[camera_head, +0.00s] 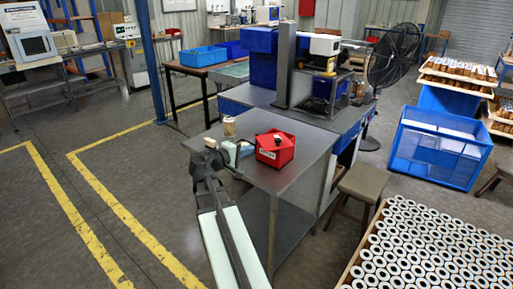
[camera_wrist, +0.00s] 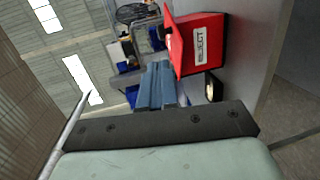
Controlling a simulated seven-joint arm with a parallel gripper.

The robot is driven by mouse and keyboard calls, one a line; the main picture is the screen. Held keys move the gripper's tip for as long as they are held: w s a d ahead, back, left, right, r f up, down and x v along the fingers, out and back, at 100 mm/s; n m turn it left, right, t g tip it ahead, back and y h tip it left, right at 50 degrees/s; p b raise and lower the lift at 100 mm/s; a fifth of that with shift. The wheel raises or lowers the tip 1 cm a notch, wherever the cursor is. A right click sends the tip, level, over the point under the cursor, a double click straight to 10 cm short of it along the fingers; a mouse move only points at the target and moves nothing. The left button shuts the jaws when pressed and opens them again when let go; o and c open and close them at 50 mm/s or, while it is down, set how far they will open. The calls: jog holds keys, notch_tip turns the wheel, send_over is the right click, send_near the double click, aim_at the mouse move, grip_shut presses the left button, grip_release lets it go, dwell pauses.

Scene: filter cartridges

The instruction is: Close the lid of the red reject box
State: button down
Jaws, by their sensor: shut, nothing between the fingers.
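The red reject box (camera_head: 270,159) stands on the grey metal table, with a white label on its side. In the wrist view the box (camera_wrist: 205,58) shows its REJECT label, and its red lid (camera_wrist: 174,24) appears tilted up from the body rather than flat. A small dark and white piece (camera_head: 278,140) shows at the top of the box; I cannot tell what it is. My gripper (camera_head: 243,150) is left of the box in the head view, apart from it. Its blue-grey fingers (camera_wrist: 158,68) are shut and empty in the wrist view.
A machine with a blue housing (camera_head: 262,70) is at the back. A stool (camera_head: 364,183) and a crate of several white cartridges (camera_head: 375,222) are at the right.

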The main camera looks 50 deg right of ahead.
send_near(279, 139)
jog(key=d, duration=0.2)
jog(key=d+f, duration=0.1)
jog(key=d, duration=0.2)
jog(key=shift+s+f, duration=0.1)
jog(key=shift+f, duration=0.1)
jog(key=shift+s+d+t, duration=0.1)
jog(key=shift+t, duration=0.2)
jog(key=n+t, duration=0.1)
jog(key=d+n+t, duration=0.1)
jog(key=t, duration=0.1)
jog(key=shift+s+d+n, duration=0.1)
jog(key=shift+s+n, duration=0.3)
jog(key=shift+s+d+n+t+y, duration=0.1)
jog(key=shift+d+n+t+y, duration=0.2)
jog(key=shift+d+n+t, duration=0.45)
jog(key=shift+t, duration=0.25)
jog(key=shift+d, duration=2.25)
jog(key=v, duration=1.4)
jog(key=shift+m, duration=0.35)
